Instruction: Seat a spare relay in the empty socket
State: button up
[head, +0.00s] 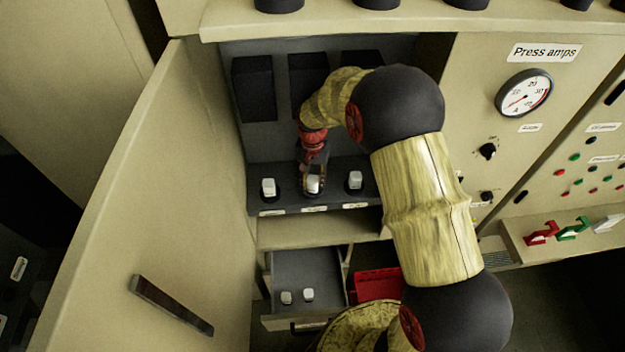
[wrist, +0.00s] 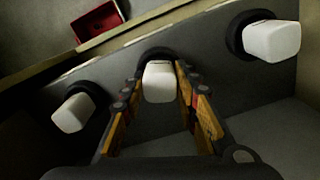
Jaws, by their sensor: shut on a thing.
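Three white relays show on the dark shelf in the open cabinet. The middle relay (head: 313,184) stands in the middle socket, between the left relay (head: 268,187) and the right relay (head: 355,180). My gripper (head: 312,178) is at the middle relay. In the wrist view my gripper (wrist: 164,85) has its two orange-padded fingers on either side of the middle relay (wrist: 159,82), shut on it. The black round socket (wrist: 157,54) shows behind that relay. Two spare relays (head: 297,296) lie in the open drawer (head: 305,270) below.
The cabinet door (head: 150,210) stands open at the left. A red bin (head: 378,284) sits beside the drawer and also shows in the wrist view (wrist: 98,24). Dark blocks (head: 254,88) line the cabinet back. Red, green and white levers (head: 573,229) stand on a ledge at the right.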

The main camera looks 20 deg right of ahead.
jog(key=o, duration=0.9)
